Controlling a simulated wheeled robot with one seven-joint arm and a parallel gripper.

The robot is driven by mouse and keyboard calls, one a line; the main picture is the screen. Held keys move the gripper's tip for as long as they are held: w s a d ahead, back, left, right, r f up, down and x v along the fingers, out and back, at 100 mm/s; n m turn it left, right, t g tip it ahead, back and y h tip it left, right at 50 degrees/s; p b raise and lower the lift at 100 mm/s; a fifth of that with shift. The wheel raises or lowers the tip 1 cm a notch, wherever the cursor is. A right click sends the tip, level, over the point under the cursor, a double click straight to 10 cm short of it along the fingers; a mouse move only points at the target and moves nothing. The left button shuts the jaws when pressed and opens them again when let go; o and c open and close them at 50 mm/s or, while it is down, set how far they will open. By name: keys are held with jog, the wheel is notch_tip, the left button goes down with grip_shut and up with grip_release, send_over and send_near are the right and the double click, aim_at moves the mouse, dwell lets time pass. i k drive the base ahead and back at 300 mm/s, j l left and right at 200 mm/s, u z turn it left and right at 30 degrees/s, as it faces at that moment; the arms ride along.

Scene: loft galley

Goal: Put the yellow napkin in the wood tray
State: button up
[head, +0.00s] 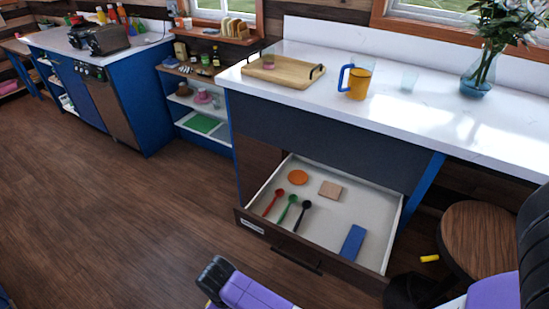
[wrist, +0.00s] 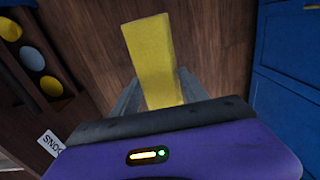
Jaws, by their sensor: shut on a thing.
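The yellow napkin (wrist: 148,55) shows in the wrist view as a flat, folded strip. It stands out between the two grey fingers of my gripper (wrist: 156,88), which are shut on it. Behind it is wooden floor, apart from it. The wood tray (head: 303,76) is on the white counter in the head view, with dark handles and a small pinkish thing in it. In the head view I cannot make out my fingertips; purple and black parts of my arm show at the bottom and right edges.
An open drawer (head: 365,213) below the counter holds spoons, an orange disc, a beige square and a blue block. A round stool (head: 482,240) is at the right.

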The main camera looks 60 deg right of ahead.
aim_at(297, 74)
jog(key=i+j+z, duration=0.1)
jog(key=i, duration=1.35)
jog(key=i+l+z, duration=0.1)
jog(key=i+z, duration=0.75)
jog(key=i+j+z, duration=0.2)
jog(key=z, duration=0.2)
jog(key=i, duration=0.1)
